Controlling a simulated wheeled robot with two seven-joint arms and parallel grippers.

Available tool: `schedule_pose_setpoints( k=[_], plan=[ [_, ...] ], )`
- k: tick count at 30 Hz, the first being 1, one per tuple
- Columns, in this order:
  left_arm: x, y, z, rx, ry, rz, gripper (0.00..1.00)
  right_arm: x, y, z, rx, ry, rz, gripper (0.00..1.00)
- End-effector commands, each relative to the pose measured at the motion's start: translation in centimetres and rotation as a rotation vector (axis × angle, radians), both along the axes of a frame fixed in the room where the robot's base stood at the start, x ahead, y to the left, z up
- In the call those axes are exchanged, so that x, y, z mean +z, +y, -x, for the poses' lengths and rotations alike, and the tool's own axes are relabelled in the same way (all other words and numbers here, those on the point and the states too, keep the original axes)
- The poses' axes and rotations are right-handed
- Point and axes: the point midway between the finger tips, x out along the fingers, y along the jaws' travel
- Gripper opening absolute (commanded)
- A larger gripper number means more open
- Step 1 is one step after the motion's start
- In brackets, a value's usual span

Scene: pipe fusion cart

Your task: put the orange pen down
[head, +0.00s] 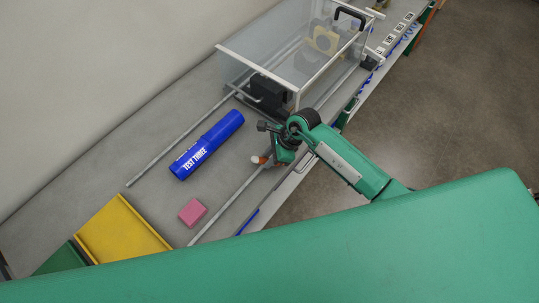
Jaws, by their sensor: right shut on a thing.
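The orange pen (264,159) shows as a small orange and white piece at the tip of my right gripper (269,157). The gripper is shut on it, low over the front part of the cart top, near a long metal rail. Most of the pen is hidden by the gripper, and I cannot tell whether it touches the surface. My left gripper is not in view.
A yellow tray (122,232) is at the lower left. A clear-walled box (270,45) with machinery stands behind. Grey surface is free around the block.

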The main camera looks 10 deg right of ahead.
Motion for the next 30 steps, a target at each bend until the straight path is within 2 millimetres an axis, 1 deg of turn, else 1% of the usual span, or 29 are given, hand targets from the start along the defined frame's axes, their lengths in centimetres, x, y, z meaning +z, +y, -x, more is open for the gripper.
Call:
schedule_pose_setpoints(
  k=[5, 8, 9, 12, 20, 24, 26, 30],
  plan=[
    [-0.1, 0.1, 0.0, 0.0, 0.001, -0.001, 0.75, 0.0, 0.0, 0.0, 0.0, -0.001, 0.0, 0.01],
    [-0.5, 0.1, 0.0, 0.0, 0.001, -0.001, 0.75, -0.4, 0.0, -0.1, 0.0, -0.001, 0.0, 0.01],
    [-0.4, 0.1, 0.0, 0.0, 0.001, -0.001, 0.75, -0.3, 0.0, -0.1, -0.001, 0.0, 0.0, 0.26],
    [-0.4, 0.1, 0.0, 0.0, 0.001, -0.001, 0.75, -0.2, 0.0, -0.1, -0.001, 0.0, 0.0, 0.44],
    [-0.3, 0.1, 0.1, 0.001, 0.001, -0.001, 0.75, -0.2, 0.0, 0.0, -0.001, 0.0, 0.0, 0.44],
    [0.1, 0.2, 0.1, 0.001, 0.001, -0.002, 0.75, 0.3, 0.0, 0.0, 0.0, 0.0, 0.0, 0.44],
    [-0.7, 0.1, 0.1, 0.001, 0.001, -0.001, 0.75, 0.5, -0.5, -0.1, -0.001, -0.003, 0.001, 0.44],
    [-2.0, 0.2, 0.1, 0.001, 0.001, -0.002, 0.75, 2.5, -1.7, 0.0, 0.001, -0.007, 0.003, 0.44]
  ],
)
